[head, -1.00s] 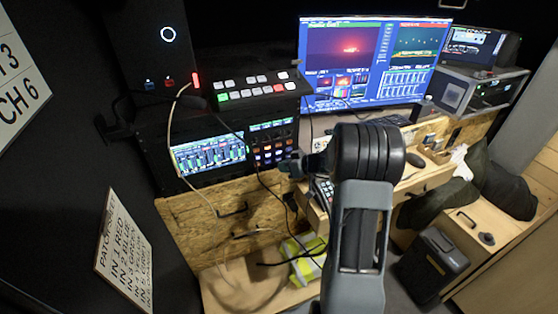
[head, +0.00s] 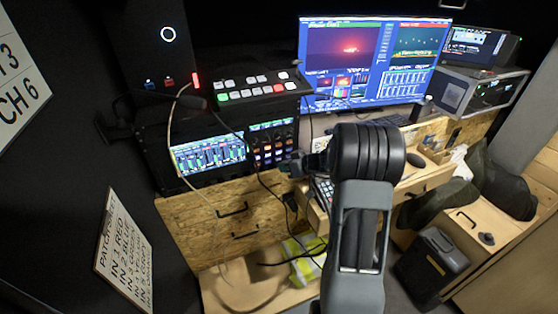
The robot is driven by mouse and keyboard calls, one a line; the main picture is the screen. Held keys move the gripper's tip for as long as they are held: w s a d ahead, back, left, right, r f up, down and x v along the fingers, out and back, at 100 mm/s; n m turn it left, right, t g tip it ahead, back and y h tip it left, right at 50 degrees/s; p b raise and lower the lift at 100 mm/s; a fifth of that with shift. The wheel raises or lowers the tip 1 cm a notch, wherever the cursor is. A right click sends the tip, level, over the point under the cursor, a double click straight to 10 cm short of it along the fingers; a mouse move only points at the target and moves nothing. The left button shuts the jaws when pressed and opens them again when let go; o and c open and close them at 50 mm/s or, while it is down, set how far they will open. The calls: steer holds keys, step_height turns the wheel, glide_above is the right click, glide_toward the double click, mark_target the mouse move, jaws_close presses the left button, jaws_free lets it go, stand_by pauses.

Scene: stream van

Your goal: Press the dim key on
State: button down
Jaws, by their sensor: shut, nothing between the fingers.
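A black rack unit holds a block of small keys (head: 272,148), several lit orange, to the right of a lit meter screen (head: 208,155). The keys are too small to read, so I cannot tell which is the dim key. My gripper (head: 284,167) is small and dark at the left end of my arm. It is shut and empty, close to the lower right of the key block. I cannot tell whether it touches a key. My own arm hides part of the desk behind it.
A switcher panel (head: 258,87) with white, green and red keys sits above the rack. A large monitor (head: 368,60) stands behind. Loose cables (head: 262,178) hang in front of the rack near my gripper. Wooden drawers (head: 215,228) lie below. A black case (head: 430,262) stands at lower right.

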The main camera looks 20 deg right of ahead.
steer(key=shift+w+f+b, duration=0.15)
steer(key=shift+w+b, duration=0.25)
steer(key=shift+b, duration=0.35)
steer(key=shift+w+b, duration=0.3)
steer(key=shift+b, duration=0.1)
stand_by(0.6)
steer(key=shift+s+b, duration=0.15)
steer(key=shift+b, duration=0.2)
steer(key=shift+s+b, duration=0.55)
steer(key=shift+b, duration=0.05)
steer(key=s+b, duration=0.3)
steer(key=s, duration=0.3)
steer(key=shift+b, duration=0.4)
stand_by(0.3)
